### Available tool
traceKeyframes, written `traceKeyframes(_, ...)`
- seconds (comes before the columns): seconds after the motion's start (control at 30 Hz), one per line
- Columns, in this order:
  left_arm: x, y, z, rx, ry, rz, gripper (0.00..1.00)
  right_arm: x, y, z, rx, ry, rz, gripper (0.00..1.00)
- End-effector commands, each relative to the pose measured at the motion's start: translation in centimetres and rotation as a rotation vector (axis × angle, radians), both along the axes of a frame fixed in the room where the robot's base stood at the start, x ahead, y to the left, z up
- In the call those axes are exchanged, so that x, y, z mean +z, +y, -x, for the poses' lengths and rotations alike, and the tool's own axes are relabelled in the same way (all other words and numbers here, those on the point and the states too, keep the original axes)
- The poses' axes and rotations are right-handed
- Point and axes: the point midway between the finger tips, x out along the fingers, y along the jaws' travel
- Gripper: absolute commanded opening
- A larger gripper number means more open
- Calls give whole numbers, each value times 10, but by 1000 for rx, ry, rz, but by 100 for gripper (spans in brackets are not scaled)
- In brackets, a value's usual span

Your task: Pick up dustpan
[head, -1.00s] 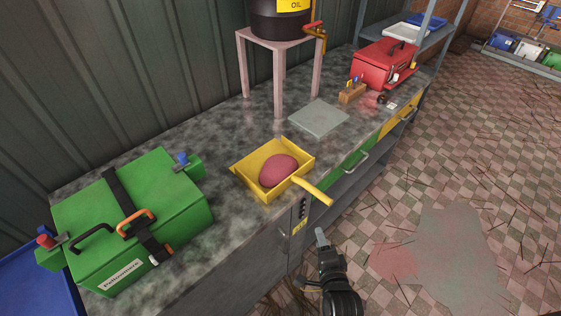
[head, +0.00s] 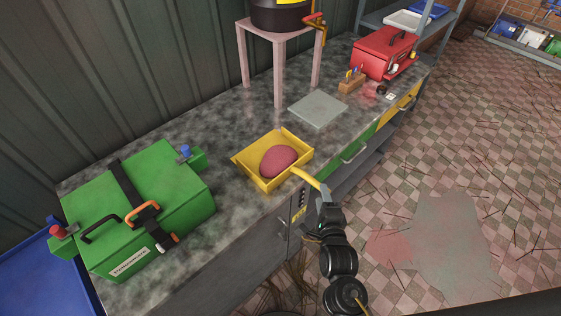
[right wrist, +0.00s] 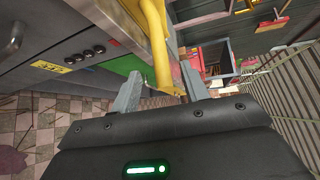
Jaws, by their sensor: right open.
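The yellow dustpan (head: 258,180) lies on the grey worktop with a dark pink lump (head: 279,160) in its pan. Its yellow handle (head: 307,178) sticks out over the worktop's front edge. My right gripper (head: 326,193) is at the handle's end. In the right wrist view, the handle (right wrist: 158,45) comes down between the two open fingers of my right gripper (right wrist: 160,88). The fingers stand apart on either side of it, and I cannot tell whether one touches it. My left gripper is not in view.
A green machine (head: 140,215) stands on the worktop (head: 225,215) at left. A grey plate (head: 318,109), a pink stand (head: 279,35) with an oil drum, and a red toolbox (head: 384,53) are farther back. Cabinet fronts lie below the worktop edge. The tiled floor at right is open.

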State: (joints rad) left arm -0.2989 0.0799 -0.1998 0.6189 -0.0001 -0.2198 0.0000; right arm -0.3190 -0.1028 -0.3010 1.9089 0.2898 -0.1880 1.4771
Motion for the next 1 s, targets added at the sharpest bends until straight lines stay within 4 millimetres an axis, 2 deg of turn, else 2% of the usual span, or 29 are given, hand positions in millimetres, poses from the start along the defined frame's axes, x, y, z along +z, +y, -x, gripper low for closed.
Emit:
traceKeyframes(0.2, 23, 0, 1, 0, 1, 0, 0, 2, 0, -31, 1, -2, 4, 45)
traceKeyframes(0.3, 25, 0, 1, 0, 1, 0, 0, -3, 1, -42, 0, 0, 1, 45)
traceKeyframes(0.4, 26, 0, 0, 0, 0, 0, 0, -6, 1, -48, 0, 0, 1, 45)
traceKeyframes(0.63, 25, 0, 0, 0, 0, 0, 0, -7, 1, -49, 0, 0, 0, 45)
traceKeyframes(0.9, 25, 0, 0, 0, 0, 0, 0, -7, 1, -49, 0, 0, 0, 10)
traceKeyframes(1.0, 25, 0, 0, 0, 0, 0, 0, -7, 1, -49, 0, 0, 0, 0)
